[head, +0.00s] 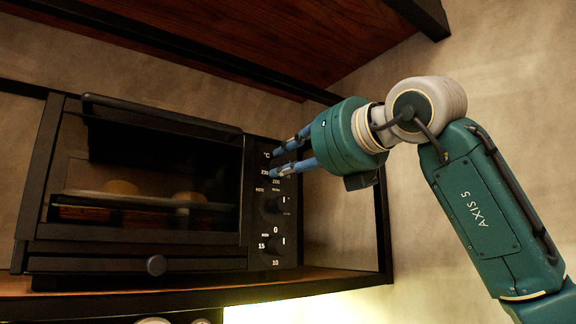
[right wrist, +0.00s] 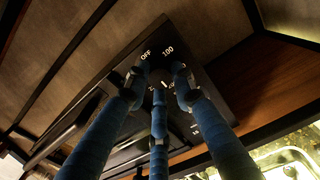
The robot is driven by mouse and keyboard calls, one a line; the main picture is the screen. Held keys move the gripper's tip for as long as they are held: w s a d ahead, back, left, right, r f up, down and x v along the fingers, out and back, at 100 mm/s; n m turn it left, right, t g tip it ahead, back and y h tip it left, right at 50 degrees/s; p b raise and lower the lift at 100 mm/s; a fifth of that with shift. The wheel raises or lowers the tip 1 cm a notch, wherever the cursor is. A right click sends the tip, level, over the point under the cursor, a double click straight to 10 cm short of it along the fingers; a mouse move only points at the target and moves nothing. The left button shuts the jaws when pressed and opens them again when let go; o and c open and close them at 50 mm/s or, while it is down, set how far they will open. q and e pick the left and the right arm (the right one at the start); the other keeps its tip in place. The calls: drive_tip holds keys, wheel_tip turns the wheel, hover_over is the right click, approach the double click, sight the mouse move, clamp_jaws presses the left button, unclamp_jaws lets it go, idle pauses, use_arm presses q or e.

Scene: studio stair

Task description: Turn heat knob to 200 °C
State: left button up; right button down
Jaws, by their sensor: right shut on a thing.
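The heat knob (right wrist: 159,75) is a dark round knob at the top of the oven's control panel (head: 284,222). In the head view my fingers cover most of it. My right gripper (head: 272,162) reaches in from the right, its blue fingers on the knob. In the right wrist view the gripper (right wrist: 159,92) has three fingers closed around the knob. OFF and 100 show above it there; other marks are partly hidden. A short white line shows close to the middle finger, but I cannot tell the exact setting. In the head view, 230 and 200 show just below the fingers. My left gripper is out of view.
The black oven (head: 150,185) stands on a wooden shelf (head: 330,283), its glass door shut, with food on a tray inside. A middle knob (head: 272,204) and a lower knob (head: 273,245) sit below the heat knob. A dark wooden shelf (head: 300,40) hangs above.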

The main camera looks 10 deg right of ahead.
drive_tip(key=shift+f, duration=0.15)
drive_tip(key=c, duration=1.5)
unclamp_jaws()
drive_tip(key=shift+o, duration=0.2)
drive_tip(key=shift+s, duration=0.1)
drive_tip(key=v, duration=1.2)
